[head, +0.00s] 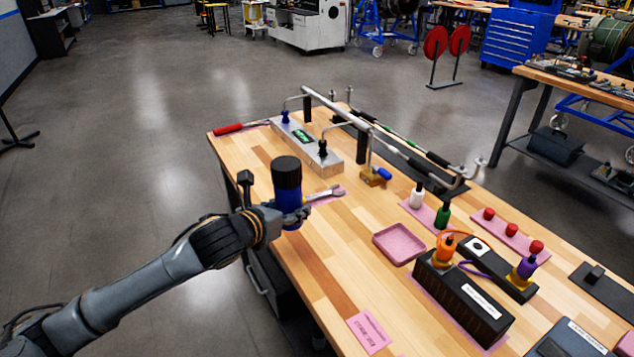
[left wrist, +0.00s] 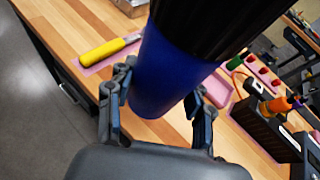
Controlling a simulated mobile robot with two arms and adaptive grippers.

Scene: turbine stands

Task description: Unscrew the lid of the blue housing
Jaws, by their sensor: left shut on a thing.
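The blue housing (head: 291,203) is an upright cylinder at the near left side of the wooden table, with a ribbed black lid (head: 287,172) on top. In the left wrist view the housing (left wrist: 163,75) fills the middle, and the lid (left wrist: 215,22) runs out of the top of the picture. My left gripper (left wrist: 165,97) is shut around the housing's blue body, below the lid, one finger on each side. In the head view this gripper (head: 291,218) reaches in from the left. I cannot tell whether the housing's base touches the table. My right gripper is not in view.
A metal fixture (head: 305,147) with a rail stands behind. A pink tray (head: 399,244) and a black box (head: 464,300) lie right. The table's front-left is mostly clear.

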